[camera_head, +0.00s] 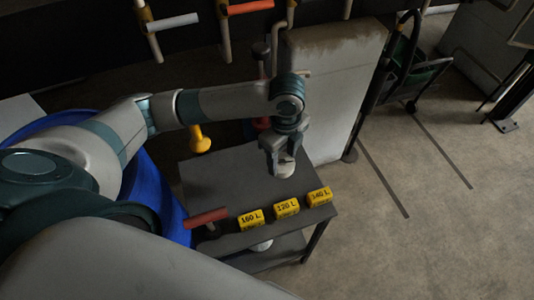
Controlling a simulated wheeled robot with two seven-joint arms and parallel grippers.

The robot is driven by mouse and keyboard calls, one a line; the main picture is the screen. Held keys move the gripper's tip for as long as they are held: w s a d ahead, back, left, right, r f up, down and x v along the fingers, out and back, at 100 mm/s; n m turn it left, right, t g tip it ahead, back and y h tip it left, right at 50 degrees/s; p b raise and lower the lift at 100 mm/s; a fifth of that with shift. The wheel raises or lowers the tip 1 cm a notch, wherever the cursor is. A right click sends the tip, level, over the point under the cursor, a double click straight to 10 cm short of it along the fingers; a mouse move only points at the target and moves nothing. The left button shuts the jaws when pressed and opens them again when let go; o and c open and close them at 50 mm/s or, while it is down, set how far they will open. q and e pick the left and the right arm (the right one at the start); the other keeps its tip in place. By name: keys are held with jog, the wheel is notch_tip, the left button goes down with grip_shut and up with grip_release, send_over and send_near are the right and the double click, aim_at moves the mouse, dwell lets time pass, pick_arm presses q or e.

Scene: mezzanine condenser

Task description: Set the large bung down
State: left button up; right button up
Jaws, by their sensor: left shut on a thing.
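My left gripper (280,158) points down over the right part of the dark grey cart top (228,180). It is shut on a small pale, rounded piece, which I take to be the large bung (286,169). The fingers hide part of the bung. I cannot tell whether its underside touches the cart top or hangs just above it. My right gripper is not in view.
Yellow volume labels (287,208) stand along the cart's front edge, with a red handle (206,217) to their left. A blue drum (165,195) stands left of the cart. A grey cabinet (332,85) stands close behind. The cart top's left part is clear.

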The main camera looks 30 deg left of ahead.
pick_arm(q)
jog(key=w+a+f, duration=0.1)
jog(key=a, duration=0.1)
jog(key=w+a+f, duration=0.1)
jog(key=a, duration=0.1)
jog(key=w+a+f, duration=0.1)
jog(key=a+f, duration=0.1)
jog(key=shift+w+p, duration=0.25)
jog(key=shift+p, duration=0.15)
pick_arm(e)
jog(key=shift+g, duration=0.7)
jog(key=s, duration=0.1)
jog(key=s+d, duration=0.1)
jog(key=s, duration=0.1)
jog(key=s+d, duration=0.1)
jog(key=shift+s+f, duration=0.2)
pick_arm(q)
jog(key=shift+f, duration=0.1)
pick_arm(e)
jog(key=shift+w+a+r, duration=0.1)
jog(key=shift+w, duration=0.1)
